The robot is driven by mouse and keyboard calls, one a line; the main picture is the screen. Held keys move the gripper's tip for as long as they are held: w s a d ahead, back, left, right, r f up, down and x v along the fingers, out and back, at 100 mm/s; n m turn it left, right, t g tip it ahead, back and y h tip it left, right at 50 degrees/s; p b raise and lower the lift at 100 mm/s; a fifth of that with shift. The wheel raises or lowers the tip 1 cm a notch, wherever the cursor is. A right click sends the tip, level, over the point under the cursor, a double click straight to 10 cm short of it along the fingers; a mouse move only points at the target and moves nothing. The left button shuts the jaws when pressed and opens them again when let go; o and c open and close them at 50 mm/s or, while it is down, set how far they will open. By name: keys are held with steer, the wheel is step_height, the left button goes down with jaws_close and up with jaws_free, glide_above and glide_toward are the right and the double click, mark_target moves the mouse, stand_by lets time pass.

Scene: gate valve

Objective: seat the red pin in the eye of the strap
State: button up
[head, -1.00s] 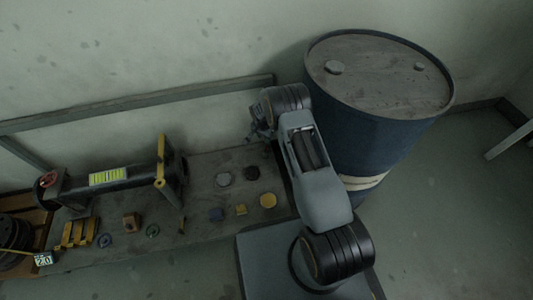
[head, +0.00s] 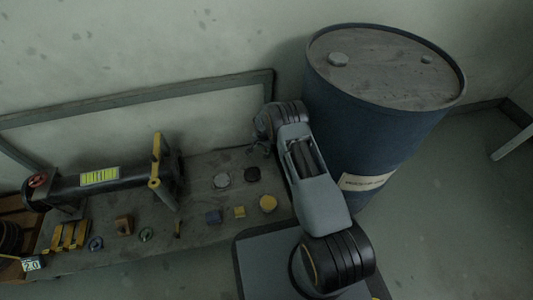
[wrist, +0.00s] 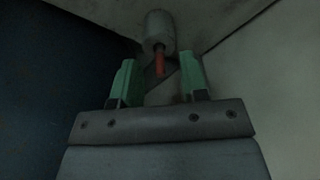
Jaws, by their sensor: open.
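In the wrist view, a red pin (wrist: 159,64) sticks out of a grey cylinder (wrist: 159,32), ahead of and between my fingers. My gripper (wrist: 160,78) is open, with its two green fingers apart and nothing gripped. Whether the pin lies within finger reach is hard to tell. In the head view, my gripper is small and dark beside the bench's right end, and the pin cannot be made out there. A yellow upright strap (head: 157,158) stands at the right part of the dark pipe (head: 120,178), with a round eye-like spot low on it.
A large blue drum (head: 380,125) stands right of my arm. A red handwheel (head: 38,181) is at the pipe's left end. A rail runs along the wall.

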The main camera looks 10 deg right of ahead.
steer(key=shift+r, duration=0.1)
steer(key=shift+c, duration=0.2)
jaws_close()
